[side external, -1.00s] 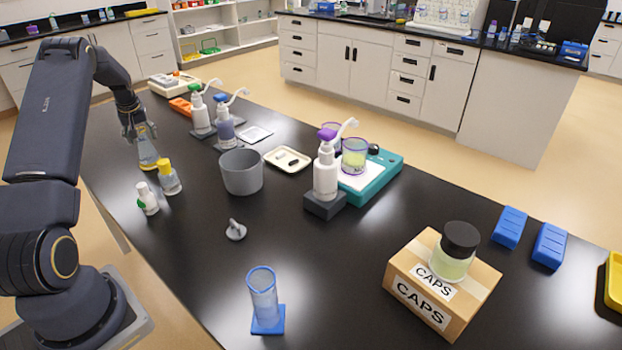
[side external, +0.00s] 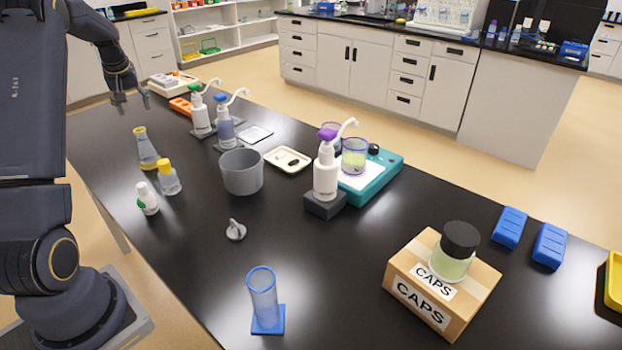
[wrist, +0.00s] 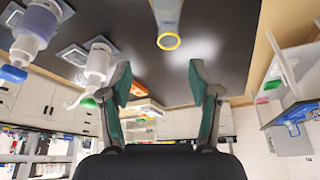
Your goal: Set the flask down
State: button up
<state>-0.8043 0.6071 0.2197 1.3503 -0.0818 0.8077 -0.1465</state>
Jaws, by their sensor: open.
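The flask (side external: 147,152) is a clear conical vessel with a yellow rim and yellowish contents. It stands upright on the black bench at the left, beside two small bottles. My gripper (side external: 132,103) is above and behind the flask in the side view, apart from it. In the wrist view my gripper (wrist: 160,85) has its two green-padded fingers spread wide with nothing between them. The flask's yellow rim (wrist: 169,41) shows at the top of the wrist view, beyond the fingers.
A yellow-capped bottle (side external: 169,178) and a white bottle (side external: 146,198) stand close to the flask. A grey bucket (side external: 242,172) and pump bottles, one green-topped (side external: 200,114), stand to the right. A blue cylinder (side external: 264,297) stands at the front. Bare bench surrounds the grey stopper (side external: 236,231).

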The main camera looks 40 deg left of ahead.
jog(key=w+d+r+m+t+h, duration=0.1)
jog(key=d+r+m, duration=0.3)
jog(key=d, duration=0.9)
jog(key=w+d+r+m+t+h, duration=0.15)
jog(key=d+r, duration=0.45)
jog(key=d, duration=0.8)
jog(key=s+d+f+m+h, duration=0.1)
jog(key=s+d+m, duration=0.3)
jog(key=s+d, duration=0.3)
jog(key=s+d+f+m+t, duration=0.1)
jog(key=s+d+f+m, duration=0.1)
jog(key=s+d, duration=0.6)
jog(key=d+m, duration=0.1)
jog(key=d, duration=0.4)
jog(key=shift+d+m+h, duration=0.15)
jog(key=shift+m+h, duration=0.2)
